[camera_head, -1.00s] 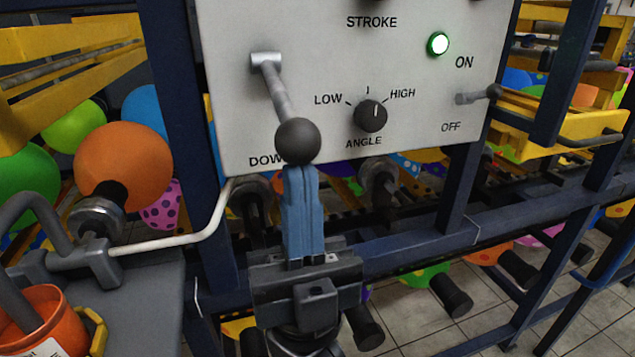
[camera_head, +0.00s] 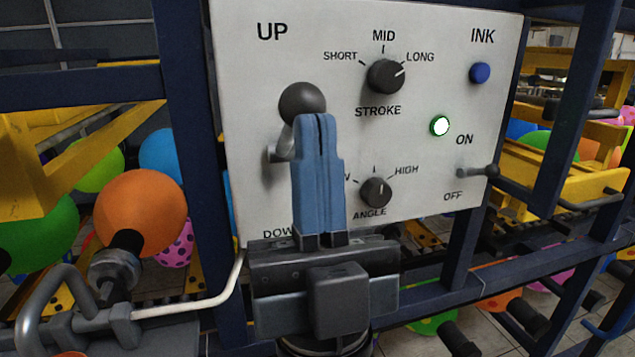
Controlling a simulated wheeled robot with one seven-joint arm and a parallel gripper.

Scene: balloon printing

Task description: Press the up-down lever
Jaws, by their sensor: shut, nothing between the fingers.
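The up-down lever (camera_head: 302,103) has a dark grey ball knob on a metal stem. It is on the white control panel, with the knob raised just below the word UP. The lower stem and pivot are partly hidden behind my fingers. My gripper (camera_head: 319,120) is shut, its blue fingers pointing up together and empty. The fingertips overlap the lower right edge of the knob in the picture. I cannot tell whether they touch it.
The control panel (camera_head: 420,200) also holds a stroke knob (camera_head: 385,76), an angle knob (camera_head: 376,192), a blue ink button (camera_head: 480,73), a lit green lamp (camera_head: 439,126) and an on-off lever (camera_head: 478,171). An orange balloon (camera_head: 142,213) is at left. Dark blue frame posts flank the panel.

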